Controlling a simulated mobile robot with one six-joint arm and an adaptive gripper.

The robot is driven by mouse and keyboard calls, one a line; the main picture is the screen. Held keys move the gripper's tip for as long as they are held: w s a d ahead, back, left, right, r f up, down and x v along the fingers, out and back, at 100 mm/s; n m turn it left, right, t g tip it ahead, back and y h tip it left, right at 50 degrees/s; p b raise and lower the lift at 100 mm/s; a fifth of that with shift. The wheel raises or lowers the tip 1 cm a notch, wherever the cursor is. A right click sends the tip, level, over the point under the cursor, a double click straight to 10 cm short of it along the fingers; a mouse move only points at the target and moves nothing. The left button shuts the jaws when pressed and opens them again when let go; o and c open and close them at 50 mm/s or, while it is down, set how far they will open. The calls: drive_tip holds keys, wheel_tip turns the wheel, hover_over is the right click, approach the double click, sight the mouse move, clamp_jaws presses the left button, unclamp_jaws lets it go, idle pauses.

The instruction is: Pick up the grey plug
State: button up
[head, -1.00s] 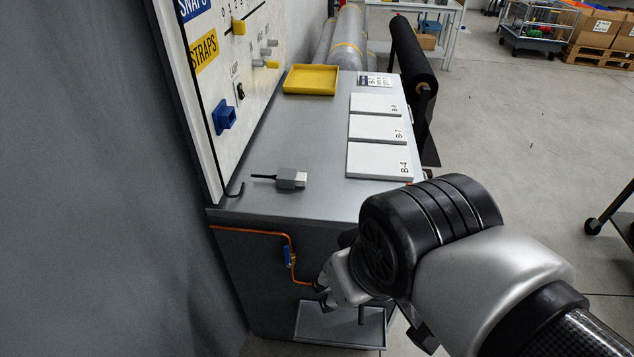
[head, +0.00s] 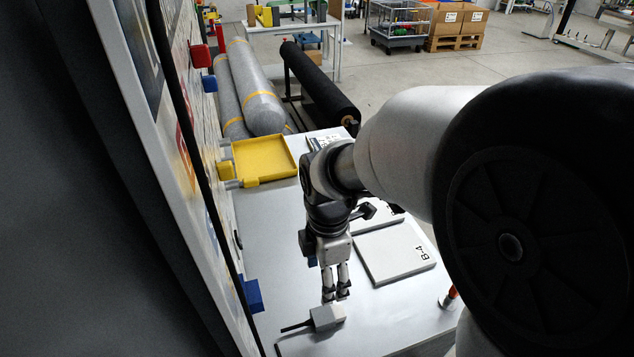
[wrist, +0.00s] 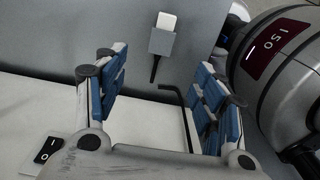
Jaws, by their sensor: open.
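The grey plug (head: 327,316) lies on the metal worktop near its front edge, with a short black cable running left from it. In the wrist view the plug (wrist: 163,38) shows a grey body with a pale end, beyond the fingertips and between their lines. My gripper (head: 337,294) points down just behind and above the plug in the head view. Its blue-padded fingers (wrist: 157,95) are apart with nothing between them. The exact gap between fingertips and plug is hard to tell.
White panels, one marked B-4 (head: 397,253), lie right of my gripper. A yellow tray (head: 264,158) sits farther back. The upright board (head: 176,130) with a blue socket (head: 253,295) borders the worktop's left. A black bent hook (wrist: 172,89) shows in the wrist view.

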drive_tip(key=b, duration=0.3)
hover_over(324, 314)
drive_tip(key=f, duration=1.1)
drive_tip(key=shift+w+d+f, duration=0.1)
drive_tip(key=shift+d, duration=0.1)
drive_tip(key=f+b, duration=0.1)
drive_tip(key=f, duration=0.1)
drive_tip(key=f+b, duration=0.1)
drive_tip(key=f, duration=0.2)
drive_tip(key=shift+a+f, duration=0.2)
drive_tip(key=shift+f, duration=0.1)
drive_tip(key=shift+r, duration=0.1)
drive_tip(key=shift+c, duration=0.5)
drive_tip(key=c, duration=1.1)
